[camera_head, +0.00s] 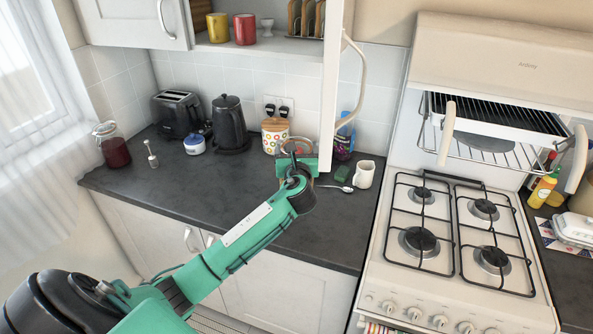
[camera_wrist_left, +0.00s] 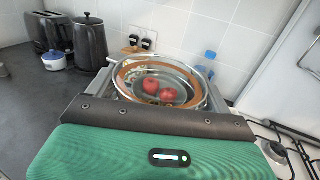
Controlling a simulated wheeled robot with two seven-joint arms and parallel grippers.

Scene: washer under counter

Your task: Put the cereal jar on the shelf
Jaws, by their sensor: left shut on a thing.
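My left gripper (camera_head: 297,165) is over the counter beneath the open cupboard door, shut on a round clear jar with a wooden-coloured ring, which I take to be the cereal jar (camera_head: 299,147). In the left wrist view the jar (camera_wrist_left: 160,67) sits between the jaws, seen from above, with red round pieces showing inside. The gripper hides its lower part, and I cannot tell whether it touches the counter. The open shelf (camera_head: 283,47) is above, holding a yellow mug (camera_head: 217,28), a red mug (camera_head: 245,29), a small white cup and a wooden rack. My right gripper is not in view.
The open cupboard door (camera_head: 331,90) juts out just above the gripper. A dotted canister (camera_head: 274,136), kettle (camera_head: 229,124) and toaster (camera_head: 178,112) stand along the wall. The counter's front left is clear.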

